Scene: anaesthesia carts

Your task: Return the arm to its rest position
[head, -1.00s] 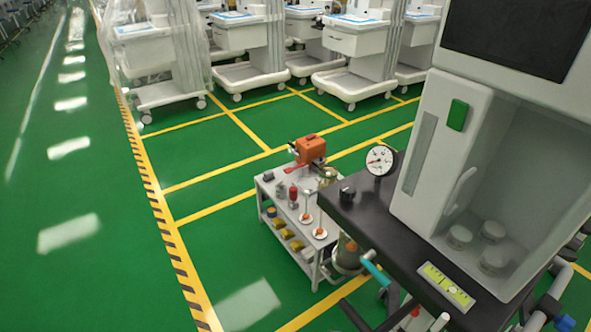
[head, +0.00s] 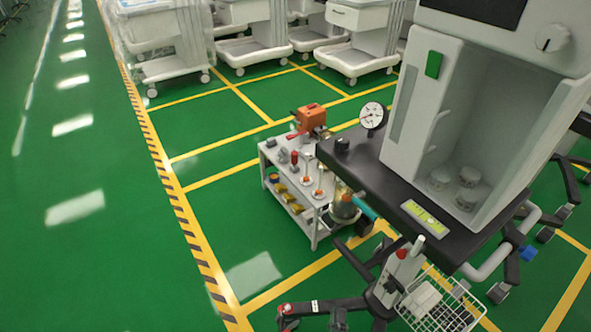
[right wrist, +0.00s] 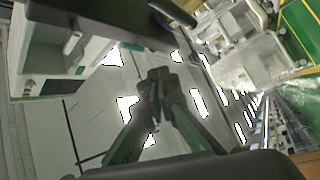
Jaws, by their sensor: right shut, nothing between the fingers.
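My right gripper (right wrist: 157,78) shows in the right wrist view as dark fingers closed together, with nothing between them. The space around its tips looks clear, with a pale surface and bright patches behind. In the head view I cannot clearly pick the right gripper out from the dark parts at the bottom. My left gripper is in neither view.
An anaesthesia machine (head: 400,125) with a black worktop (head: 365,170), round gauge (head: 373,115) and wire basket (head: 440,305) stands at the right. A small grey cart (head: 310,215) with an orange device (head: 307,117) is beside it. Green floor (head: 90,260) at left is clear.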

